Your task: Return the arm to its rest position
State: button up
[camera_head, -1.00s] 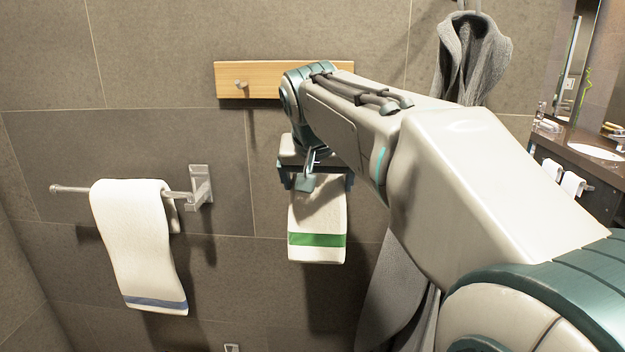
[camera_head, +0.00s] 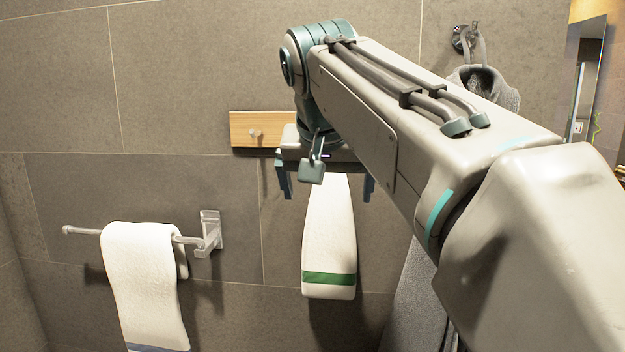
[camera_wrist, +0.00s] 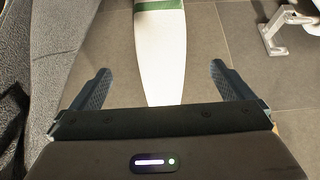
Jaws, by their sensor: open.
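In the wrist view my gripper (camera_wrist: 158,85) also shows open fingers on either side. A white towel with a green stripe (camera_head: 330,240) hangs on the wall below and behind my gripper. The towel's top is hidden behind my gripper in the head view.
A wooden peg board (camera_head: 256,130) is behind my arm. A metal bar (camera_head: 208,232) at left holds a white towel with a blue stripe (camera_head: 146,285). A grey robe (camera_head: 415,300) hangs at right, partly behind my arm. A mirror (camera_head: 590,80) is at far right.

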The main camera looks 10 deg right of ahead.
jog(key=s+f+n+g, duration=0.1)
jog(key=s+f, duration=0.4)
jog(key=f, duration=0.5)
jog(key=s+d+f+n+g+y, duration=0.1)
jog(key=s+f, duration=0.4)
jog(key=f, duration=0.6)
jog(key=s+d+f+n+y, duration=0.1)
jog(key=s+f, duration=0.4)
jog(key=f, duration=0.5)
jog(key=shift+s+f+n+g, duration=0.25)
jog(key=shift+n+g, duration=0.05)
jog(key=shift+g, duration=0.1)
